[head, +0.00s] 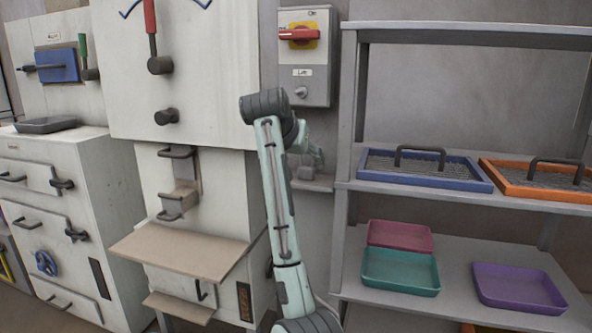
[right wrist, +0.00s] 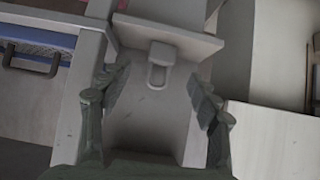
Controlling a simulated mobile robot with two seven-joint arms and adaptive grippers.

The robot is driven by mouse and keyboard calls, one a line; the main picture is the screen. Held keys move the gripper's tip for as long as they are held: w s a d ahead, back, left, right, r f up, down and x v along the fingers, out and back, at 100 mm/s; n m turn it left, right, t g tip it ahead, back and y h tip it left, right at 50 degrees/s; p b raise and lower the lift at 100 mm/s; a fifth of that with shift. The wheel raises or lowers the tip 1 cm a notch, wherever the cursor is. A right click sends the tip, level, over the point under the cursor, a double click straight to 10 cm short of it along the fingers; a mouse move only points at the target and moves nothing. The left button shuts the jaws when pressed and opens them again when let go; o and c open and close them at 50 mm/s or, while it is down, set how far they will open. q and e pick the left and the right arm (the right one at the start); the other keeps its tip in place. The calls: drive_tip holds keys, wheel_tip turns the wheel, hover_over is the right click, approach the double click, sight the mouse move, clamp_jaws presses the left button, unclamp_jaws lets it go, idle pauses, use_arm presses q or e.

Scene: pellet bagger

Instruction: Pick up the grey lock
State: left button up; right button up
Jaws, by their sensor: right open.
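Nothing is held. In the head view my right gripper (head: 308,152) is partly hidden behind my own arm, just above the ledge (head: 320,184) below the switch box. My left gripper is not in view.
A switch box (head: 303,90) with a red handle is on the wall above. A metal rack (head: 350,187) at right holds a blue-framed tray (head: 470,182), an orange-framed tray (head: 510,189) and coloured bins. The white machine (head: 215,75) stands close at left.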

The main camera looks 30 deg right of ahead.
sight(306, 168)
drive_tip(key=x, duration=0.3)
drive_tip(key=shift+w+d, duration=0.1)
drive_tip(key=shift+d, duration=0.15)
drive_tip(key=p+x, duration=0.1)
drive_tip(key=x, duration=0.3)
drive_tip(key=shift+w, duration=0.2)
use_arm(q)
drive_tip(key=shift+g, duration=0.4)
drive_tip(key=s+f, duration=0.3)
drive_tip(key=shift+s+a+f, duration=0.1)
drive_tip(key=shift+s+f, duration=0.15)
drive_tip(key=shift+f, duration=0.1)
use_arm(e)
drive_tip(key=shift+a, duration=0.1)
drive_tip(key=shift+c, duration=0.4)
drive_tip(key=c, duration=1.2)
